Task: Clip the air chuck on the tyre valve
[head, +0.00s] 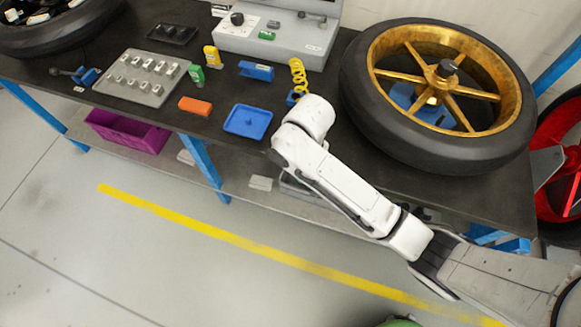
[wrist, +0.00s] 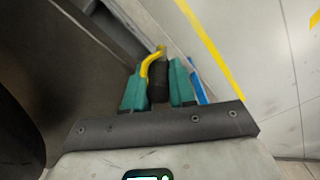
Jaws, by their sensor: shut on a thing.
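In the wrist view, my gripper (wrist: 158,88) has its teal fingers closed on a dark cylinder, which looks like the air chuck (wrist: 159,80). A yellow hose (wrist: 151,63) bends over its top. In the head view, my arm hides the gripper and the chuck. The yellow coiled hose (head: 298,75) stands at a small blue holder, just behind my arm's elbow. The tyre (head: 385,125), on a gold-spoked wheel (head: 395,76), lies flat on the bench to the right of my arm. I cannot make out the valve in either view.
The dark bench (head: 335,75) has a blue tray (head: 248,122), an orange block (head: 195,106), a grey parts plate (head: 139,78) and a grey case (head: 275,38) on it. Another tyre (head: 60,38) is at far left.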

